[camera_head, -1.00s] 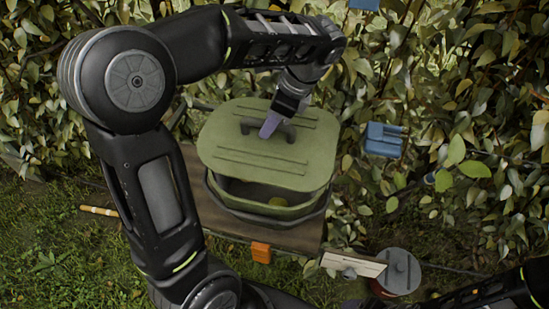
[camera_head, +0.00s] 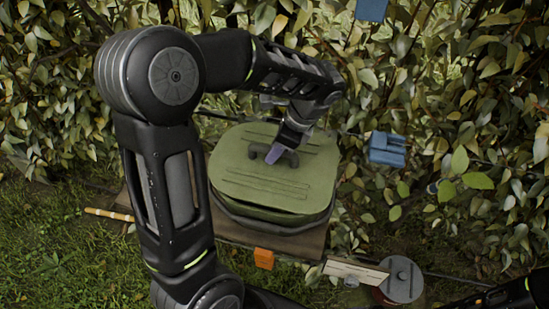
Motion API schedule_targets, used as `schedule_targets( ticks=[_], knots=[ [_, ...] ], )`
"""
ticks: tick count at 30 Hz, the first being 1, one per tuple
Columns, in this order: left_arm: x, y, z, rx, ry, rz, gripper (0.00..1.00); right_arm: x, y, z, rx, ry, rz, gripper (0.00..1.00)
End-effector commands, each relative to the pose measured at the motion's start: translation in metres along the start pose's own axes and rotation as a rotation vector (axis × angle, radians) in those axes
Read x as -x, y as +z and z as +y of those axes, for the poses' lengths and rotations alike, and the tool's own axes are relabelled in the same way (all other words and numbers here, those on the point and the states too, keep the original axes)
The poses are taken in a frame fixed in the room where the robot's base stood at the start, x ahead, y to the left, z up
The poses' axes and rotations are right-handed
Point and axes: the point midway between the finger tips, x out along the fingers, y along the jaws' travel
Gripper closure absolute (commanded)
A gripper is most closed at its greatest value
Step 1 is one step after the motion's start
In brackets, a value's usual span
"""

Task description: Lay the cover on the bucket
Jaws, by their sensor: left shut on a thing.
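The green cover (camera_head: 268,181) lies over the opening of the green bucket (camera_head: 285,216), which stands on a wooden board. Only the bucket's front rim and a dark band below the cover show. A narrow dark gap shows at the front right edge, so I cannot tell whether the cover sits fully flat. My left gripper (camera_head: 276,153) is shut on the dark handle (camera_head: 272,155) at the cover's middle. My right gripper is not in view; part of my right arm shows at the lower right corner.
An orange block (camera_head: 264,258) sits at the board's front edge. A grey-lidded pot (camera_head: 401,279) and a pale wooden piece (camera_head: 355,272) are at the lower right. A blue clip-like object (camera_head: 387,149) hangs in the hedge. Leafy branches crowd the back and right.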

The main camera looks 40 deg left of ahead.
Motion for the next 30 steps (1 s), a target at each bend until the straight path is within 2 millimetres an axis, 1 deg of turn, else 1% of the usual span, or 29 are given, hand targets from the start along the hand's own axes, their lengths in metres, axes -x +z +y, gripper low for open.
schedule_targets(
  ticks=[6,8,16,20,21,28,29,30],
  knots=[
    [-0.026,-0.01,0.001,-0.002,0.004,-0.002,1.0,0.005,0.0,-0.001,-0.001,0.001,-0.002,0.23],
    [-0.03,-0.012,0.001,-0.001,0.003,-0.001,1.0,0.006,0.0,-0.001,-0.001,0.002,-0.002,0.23],
    [-0.032,-0.013,0.001,0.0,0.001,-0.001,1.0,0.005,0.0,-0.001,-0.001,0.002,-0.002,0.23],
    [-0.036,-0.015,0.001,0.0,0.001,-0.001,1.0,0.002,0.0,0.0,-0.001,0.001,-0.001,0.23],
    [-0.036,-0.015,0.001,-0.001,0.002,-0.001,0.8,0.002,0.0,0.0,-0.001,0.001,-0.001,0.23],
    [-0.035,-0.014,0.001,-0.001,0.002,-0.001,0.61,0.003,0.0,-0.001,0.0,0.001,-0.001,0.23],
    [-0.035,-0.014,0.001,-0.001,0.002,0.0,0.59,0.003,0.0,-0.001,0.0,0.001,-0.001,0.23],
    [-0.035,-0.014,0.001,0.0,0.002,0.0,0.59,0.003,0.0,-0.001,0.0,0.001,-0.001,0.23]
  ],
)
